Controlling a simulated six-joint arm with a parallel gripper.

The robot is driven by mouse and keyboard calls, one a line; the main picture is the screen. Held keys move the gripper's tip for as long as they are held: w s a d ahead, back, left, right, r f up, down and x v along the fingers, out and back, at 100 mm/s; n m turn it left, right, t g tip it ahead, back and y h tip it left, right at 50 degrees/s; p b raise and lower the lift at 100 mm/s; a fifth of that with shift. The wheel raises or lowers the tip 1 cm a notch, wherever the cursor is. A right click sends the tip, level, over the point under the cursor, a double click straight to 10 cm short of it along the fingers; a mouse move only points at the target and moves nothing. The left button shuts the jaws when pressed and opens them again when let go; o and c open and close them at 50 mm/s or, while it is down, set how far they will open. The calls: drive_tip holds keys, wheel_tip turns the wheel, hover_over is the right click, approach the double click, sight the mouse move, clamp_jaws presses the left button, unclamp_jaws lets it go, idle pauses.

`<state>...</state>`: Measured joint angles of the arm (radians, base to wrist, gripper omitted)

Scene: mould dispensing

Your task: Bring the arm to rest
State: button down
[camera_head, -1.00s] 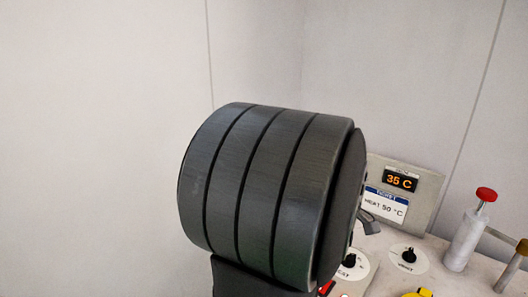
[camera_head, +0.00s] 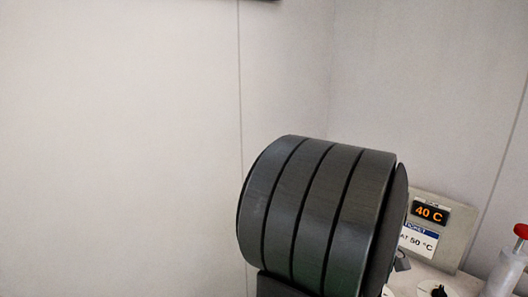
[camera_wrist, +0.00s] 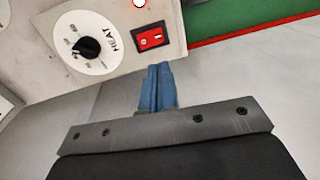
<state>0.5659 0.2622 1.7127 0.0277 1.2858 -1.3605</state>
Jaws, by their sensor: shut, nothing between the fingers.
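My gripper (camera_wrist: 159,70) shows in the wrist view, with its blue fingers closed together and nothing between them. It is in front of the panel's lower edge, below the red switch. I cannot tell how far it is from the panel. In the head view a large dark grooved cylinder of my own arm fills the middle, and the fingers do not show.
A HEAT dial (camera_wrist: 86,45) with a black knob and a red rocker switch (camera_wrist: 151,38) sit on the panel. A display (camera_head: 430,212) reads 40 C above a 50 °C label (camera_head: 417,241). A red-topped white cylinder (camera_head: 503,272) stands at right. A green surface (camera_wrist: 235,12) has a red edge.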

drive_tip(key=f, duration=0.5)
drive_tip(key=shift+s+a+f, duration=0.15)
drive_tip(key=shift+s+a, duration=0.1)
wheel_tip(320, 180, up, 8)
wheel_tip(320, 180, down, 9)
drive_tip(key=shift+f, duration=0.2)
wheel_tip(320, 180, up, 12)
drive_tip(key=w+d, duration=0.2)
drive_tip(key=f, duration=0.9)
drive_tip(key=shift+s+a+f, duration=0.3)
wheel_tip(320, 180, up, 10)
drive_tip(key=shift+w+d, duration=0.4)
drive_tip(key=shift+d, duration=0.05)
